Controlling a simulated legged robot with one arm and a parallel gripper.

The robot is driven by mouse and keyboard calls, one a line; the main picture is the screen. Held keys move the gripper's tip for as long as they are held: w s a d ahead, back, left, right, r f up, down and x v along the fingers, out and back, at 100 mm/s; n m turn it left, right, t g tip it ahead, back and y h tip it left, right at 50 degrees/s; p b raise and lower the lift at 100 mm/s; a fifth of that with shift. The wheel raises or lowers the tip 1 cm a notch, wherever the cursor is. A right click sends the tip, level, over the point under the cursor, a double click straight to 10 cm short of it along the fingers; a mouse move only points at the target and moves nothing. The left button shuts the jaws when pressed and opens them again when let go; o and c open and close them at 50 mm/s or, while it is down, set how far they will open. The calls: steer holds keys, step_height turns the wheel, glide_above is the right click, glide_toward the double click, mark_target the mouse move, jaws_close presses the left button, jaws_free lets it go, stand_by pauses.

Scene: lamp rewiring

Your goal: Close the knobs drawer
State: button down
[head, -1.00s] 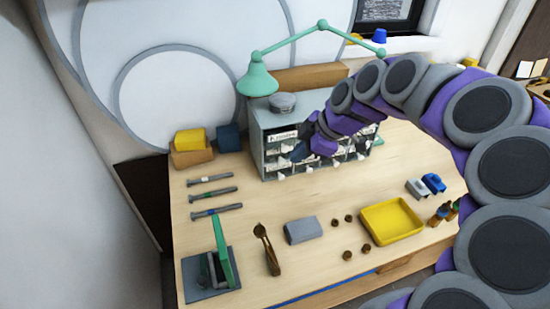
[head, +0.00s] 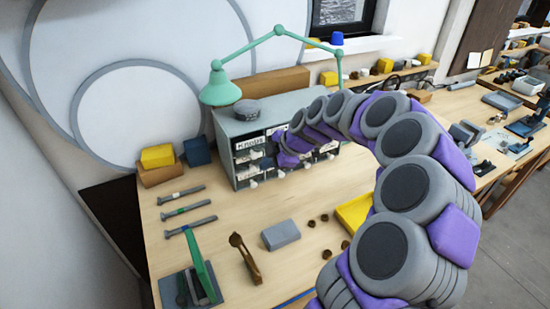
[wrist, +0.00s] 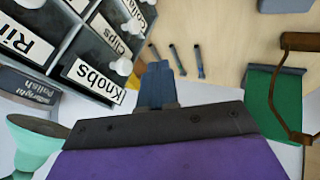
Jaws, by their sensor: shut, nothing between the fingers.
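The grey drawer cabinet (head: 222,158) stands at the back of the bench. Its knobs drawer (head: 248,143) is at the top left of the front, with a white "Knobs" label. In the wrist view the knobs drawer (wrist: 95,62) shows at upper left, with its label and a white round pull. My gripper (head: 274,149) is in front of the cabinet, just right of the knobs label, and hides part of the drawer fronts. In the wrist view my gripper (wrist: 157,82) is shut and empty, right of the drawer and apart from it.
A green lamp (head: 221,90) arches over the cabinet, and a round grey tin (head: 246,108) sits on top. The wood just in front of the cabinet is mostly clear.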

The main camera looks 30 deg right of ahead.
mark_target(256, 158)
steer(key=shift+w, duration=1.9)
steer(key=shift+w+d+b, duration=0.15)
steer(key=shift+w+b, duration=0.2)
steer(key=shift+w, duration=0.1)
steer(key=shift+w+r, duration=0.2)
steer(key=shift+w, duration=0.85)
